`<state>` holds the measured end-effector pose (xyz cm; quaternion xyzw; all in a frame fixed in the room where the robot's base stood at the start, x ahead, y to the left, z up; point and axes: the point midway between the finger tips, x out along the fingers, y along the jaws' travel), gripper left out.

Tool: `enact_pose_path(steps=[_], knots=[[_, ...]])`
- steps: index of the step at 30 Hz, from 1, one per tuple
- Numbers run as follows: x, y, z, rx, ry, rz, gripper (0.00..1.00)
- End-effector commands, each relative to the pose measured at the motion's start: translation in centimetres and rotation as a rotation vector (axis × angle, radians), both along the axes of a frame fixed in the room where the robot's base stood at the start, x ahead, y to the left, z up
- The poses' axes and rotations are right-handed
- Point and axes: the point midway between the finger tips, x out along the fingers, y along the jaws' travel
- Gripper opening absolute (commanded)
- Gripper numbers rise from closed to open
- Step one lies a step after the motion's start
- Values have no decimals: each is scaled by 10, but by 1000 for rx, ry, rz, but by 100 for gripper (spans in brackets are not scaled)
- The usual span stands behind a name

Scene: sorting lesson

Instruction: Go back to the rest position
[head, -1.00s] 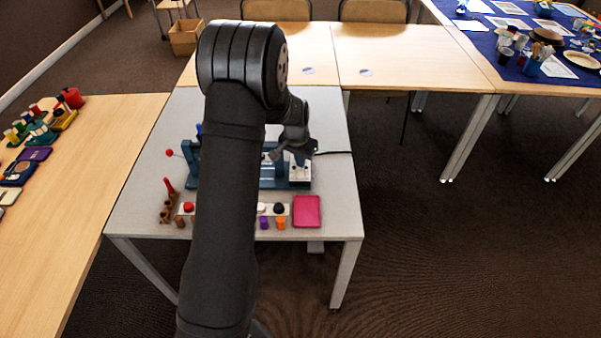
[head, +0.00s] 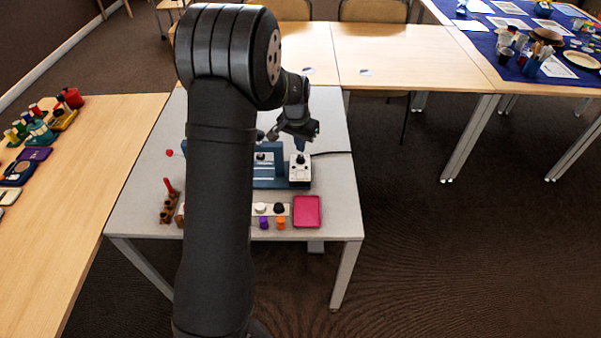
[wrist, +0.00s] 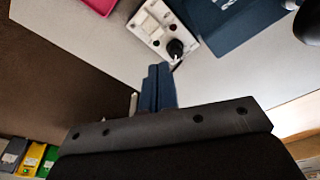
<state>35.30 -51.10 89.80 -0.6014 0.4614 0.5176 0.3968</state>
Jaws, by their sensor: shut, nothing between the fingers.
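My gripper (head: 299,147) is above the back part of the light grey table (head: 334,170), over a small white box with a dark knob (head: 300,174). In the wrist view, its two blue fingers (wrist: 158,85) are together with nothing between them. The white box (wrist: 151,24) shows just beyond the fingertips there, and the fingers look apart from it. My arm hides the left middle of the table in the head view.
A blue apparatus (head: 279,160) joins the white box's left. In front are a pink tray (head: 306,212), a pale strip with round pieces (head: 270,209), purple (head: 264,223) and orange (head: 281,223) pieces. A brown rack (head: 168,208) stands left. The table's right side is mostly clear.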

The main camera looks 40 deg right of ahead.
Motion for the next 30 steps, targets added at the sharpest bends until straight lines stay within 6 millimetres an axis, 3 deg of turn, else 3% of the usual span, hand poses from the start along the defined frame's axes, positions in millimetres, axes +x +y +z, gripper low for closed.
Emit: enact_pose_path(steps=[6,17,30], knots=[[0,0,10,0,0,0,0],[0,0,6,1,0,0,0],[0,0,-55,2,0,-1,0]])
